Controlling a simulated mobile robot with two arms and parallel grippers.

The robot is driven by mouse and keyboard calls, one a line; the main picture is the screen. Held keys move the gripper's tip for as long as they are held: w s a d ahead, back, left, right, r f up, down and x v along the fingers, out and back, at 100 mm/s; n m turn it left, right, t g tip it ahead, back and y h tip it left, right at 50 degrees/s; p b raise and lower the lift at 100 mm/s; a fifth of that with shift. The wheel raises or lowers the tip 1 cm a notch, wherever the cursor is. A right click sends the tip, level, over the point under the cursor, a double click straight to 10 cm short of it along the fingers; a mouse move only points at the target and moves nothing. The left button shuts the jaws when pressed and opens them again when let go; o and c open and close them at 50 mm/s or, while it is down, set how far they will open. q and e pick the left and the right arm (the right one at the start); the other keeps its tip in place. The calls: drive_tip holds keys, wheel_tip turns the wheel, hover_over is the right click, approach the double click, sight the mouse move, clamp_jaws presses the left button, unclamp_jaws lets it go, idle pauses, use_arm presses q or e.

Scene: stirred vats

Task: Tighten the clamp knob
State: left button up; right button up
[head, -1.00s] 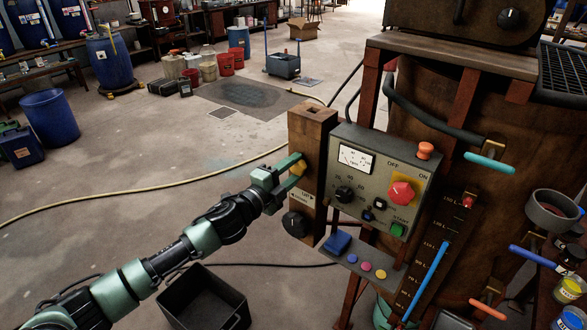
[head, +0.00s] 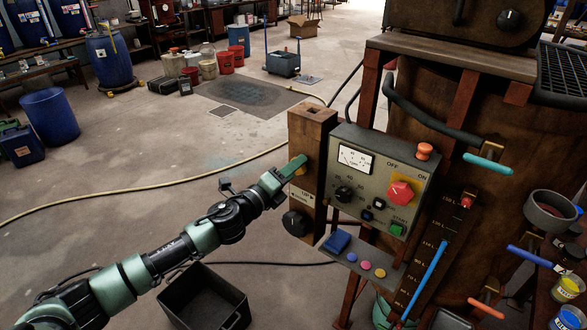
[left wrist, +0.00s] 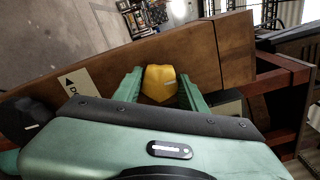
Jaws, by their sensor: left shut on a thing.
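A yellow knob (left wrist: 160,82) sits on the side of the wooden post (head: 312,122), left of the grey control panel. My left gripper (head: 295,167) reaches it from the left. In the left wrist view its two green fingers stand on either side of the knob and are shut on it. In the head view the fingers hide most of the knob. A round black knob (head: 294,222) is lower on the same post, below a pale label with an arrow (left wrist: 79,83). My right gripper is not in view.
The grey control panel (head: 381,205) with a red knob (head: 400,193) and a dial is close right of the post. A small shelf (head: 342,259) with coloured buttons juts out below. A black open bin (head: 205,303) stands on the floor beneath my arm.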

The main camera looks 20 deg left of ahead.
use_arm(q)
drive_tip(key=shift+f, duration=0.1)
idle(0.3)
drive_tip(key=o, duration=1.4)
drive_tip(key=shift+c, duration=0.2)
drive_tip(key=b+v, duration=0.2)
drive_tip(key=v, duration=0.5)
drive_tip(key=shift+s+a, duration=0.15)
drive_tip(key=shift+s, duration=0.2)
